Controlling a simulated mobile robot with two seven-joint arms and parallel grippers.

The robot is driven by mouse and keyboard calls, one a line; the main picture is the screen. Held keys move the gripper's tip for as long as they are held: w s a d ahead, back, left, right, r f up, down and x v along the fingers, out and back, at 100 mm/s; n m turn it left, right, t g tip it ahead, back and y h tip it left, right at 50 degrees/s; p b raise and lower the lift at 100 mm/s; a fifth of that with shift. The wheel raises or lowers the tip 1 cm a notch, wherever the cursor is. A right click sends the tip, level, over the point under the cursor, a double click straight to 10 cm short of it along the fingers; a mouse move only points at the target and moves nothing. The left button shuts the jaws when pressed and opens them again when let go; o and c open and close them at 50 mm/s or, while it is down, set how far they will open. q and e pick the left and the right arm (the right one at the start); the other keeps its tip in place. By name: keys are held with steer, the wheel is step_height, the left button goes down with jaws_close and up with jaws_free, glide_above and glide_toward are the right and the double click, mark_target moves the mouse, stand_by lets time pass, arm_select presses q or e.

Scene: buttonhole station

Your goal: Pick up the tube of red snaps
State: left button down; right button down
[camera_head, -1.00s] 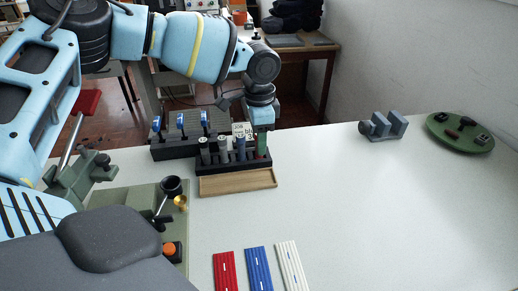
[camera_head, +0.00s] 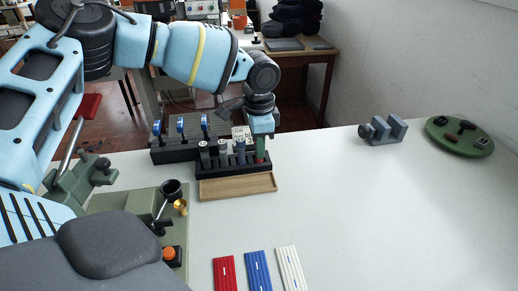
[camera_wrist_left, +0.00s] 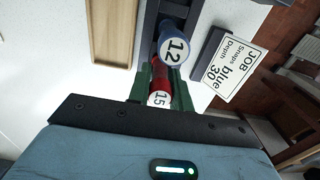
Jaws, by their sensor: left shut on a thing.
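The tube of red snaps (camera_wrist_left: 160,74) has a white end marked 15 in the left wrist view. It stands at the right end of the dark tube rack (camera_head: 207,170) in the head view, where only a sliver of red (camera_head: 260,157) shows under the fingers. My left gripper (camera_head: 261,147) comes down on it from above. Its green fingers (camera_wrist_left: 161,92) are shut on the tube, one on each side. The tube's lower end is hidden in the rack. My right gripper is in neither view.
A blue tube marked 12 (camera_wrist_left: 174,48) stands close beside the red one, with grey tubes (camera_head: 204,153) further left. A job card (camera_wrist_left: 235,64) is behind the rack. A wooden tray (camera_head: 238,186) lies in front. The table's right side is mostly clear.

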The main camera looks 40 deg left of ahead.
arm_select(q)
step_height(320, 180, up, 10)
stand_by(0.5)
steer(key=shift+s, duration=0.1)
